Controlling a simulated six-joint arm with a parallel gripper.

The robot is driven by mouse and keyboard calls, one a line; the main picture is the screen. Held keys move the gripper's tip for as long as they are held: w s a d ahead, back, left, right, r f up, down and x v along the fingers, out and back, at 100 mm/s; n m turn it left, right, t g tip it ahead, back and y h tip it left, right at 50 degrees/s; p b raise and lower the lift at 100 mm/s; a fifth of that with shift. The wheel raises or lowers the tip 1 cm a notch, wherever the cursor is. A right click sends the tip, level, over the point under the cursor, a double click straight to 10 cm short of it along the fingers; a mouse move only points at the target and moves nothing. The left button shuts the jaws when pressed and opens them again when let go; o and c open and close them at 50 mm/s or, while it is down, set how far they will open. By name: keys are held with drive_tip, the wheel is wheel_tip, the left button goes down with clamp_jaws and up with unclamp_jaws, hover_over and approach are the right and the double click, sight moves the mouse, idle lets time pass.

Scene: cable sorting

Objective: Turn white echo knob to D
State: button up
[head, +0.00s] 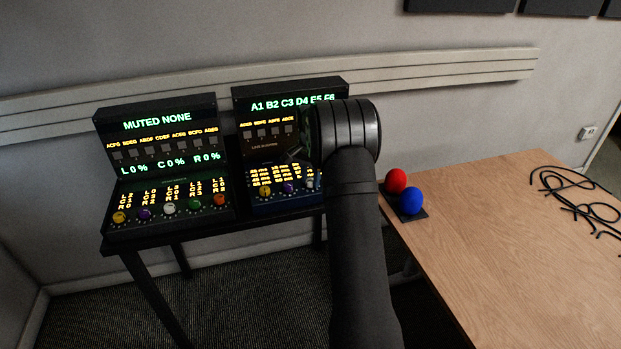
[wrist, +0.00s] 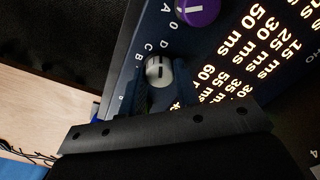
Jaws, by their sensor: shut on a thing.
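The white echo knob (wrist: 158,71) is a pale grey-white round knob with a short dark mark, on the blue panel face in the wrist view. Letters, among them D, C and B, are printed beside it. I cannot tell which letter the mark points to. My gripper (wrist: 157,84) has one finger on each side of the knob and is shut on it. In the head view my gripper (head: 308,168) is at the right end of the right-hand console (head: 240,140), and my arm hides part of that console.
A purple knob (wrist: 198,11) sits close to the white one. The left console (head: 102,165) has several coloured knobs. A wooden table (head: 500,230) at right holds a red ball (head: 395,181), a blue ball (head: 411,201) and black cables (head: 580,208).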

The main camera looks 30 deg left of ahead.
sight(311, 180)
drive_tip(key=shift+m, duration=0.6)
drive_tip(key=o, duration=1)
drive_tip(key=shift+c, duration=0.2)
wheel_tip(311, 180, up, 18)
drive_tip(key=shift+f, duration=0.25)
wheel_tip(311, 180, down, 18)
drive_tip(key=shift+r, duration=0.25)
idle(0.3)
